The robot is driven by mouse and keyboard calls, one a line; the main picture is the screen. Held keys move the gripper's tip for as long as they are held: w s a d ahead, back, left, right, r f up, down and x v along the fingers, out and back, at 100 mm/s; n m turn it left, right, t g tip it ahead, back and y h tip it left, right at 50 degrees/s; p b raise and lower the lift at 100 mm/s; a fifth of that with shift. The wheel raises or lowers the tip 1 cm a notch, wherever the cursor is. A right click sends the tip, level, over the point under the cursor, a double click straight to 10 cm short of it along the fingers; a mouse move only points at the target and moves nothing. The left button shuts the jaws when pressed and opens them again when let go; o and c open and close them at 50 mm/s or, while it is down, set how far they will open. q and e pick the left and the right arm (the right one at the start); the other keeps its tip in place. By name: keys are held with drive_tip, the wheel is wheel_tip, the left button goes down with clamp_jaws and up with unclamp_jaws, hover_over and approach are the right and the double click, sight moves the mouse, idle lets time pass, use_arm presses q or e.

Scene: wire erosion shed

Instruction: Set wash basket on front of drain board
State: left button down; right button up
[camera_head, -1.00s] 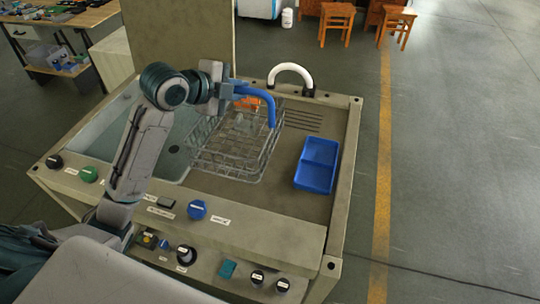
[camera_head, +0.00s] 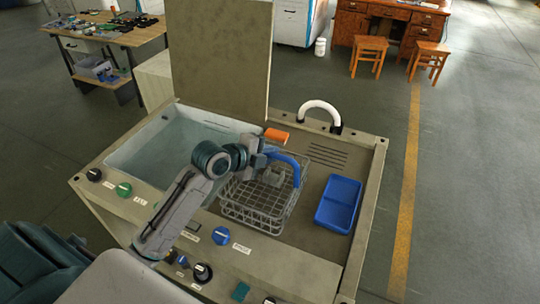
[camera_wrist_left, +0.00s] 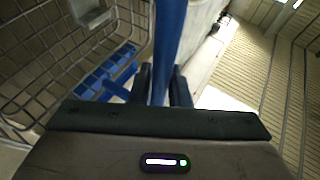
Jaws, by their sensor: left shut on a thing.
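The wash basket (camera_head: 262,208) is a grey wire basket with a blue arched handle (camera_head: 288,162) and some grey pieces inside. It is over the front left part of the drain board (camera_head: 312,231), close to the front panel. I cannot tell whether its bottom touches the board. My left gripper (camera_head: 266,157) is shut on the blue handle, at its left side in the head view. In the left wrist view the blue bar (camera_wrist_left: 167,45) runs between the fingers (camera_wrist_left: 164,88), with basket wires (camera_wrist_left: 35,70) to the left. My right gripper is not in view.
A blue divided tray (camera_head: 339,204) lies on the board right of the basket. The water tank (camera_head: 165,150) is to the left, with an upright panel (camera_head: 222,60) behind. An orange item (camera_head: 277,135) and a white arched handle (camera_head: 321,106) are behind the basket. Knobs line the front panel (camera_head: 285,257).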

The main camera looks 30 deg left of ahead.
use_arm(q)
drive_tip(key=shift+s+f, duration=0.1)
drive_tip(key=shift+f, duration=0.4)
drive_tip(key=c, duration=1.4)
unclamp_jaws()
drive_tip(key=shift+f, duration=0.15)
drive_tip(key=shift+o, duration=0.2)
drive_tip(key=shift+s, duration=0.1)
drive_tip(key=b+v, duration=0.2)
drive_tip(key=v, duration=0.9)
drive_tip(key=shift+s+a+r, duration=0.2)
drive_tip(key=shift+s+r, duration=0.05)
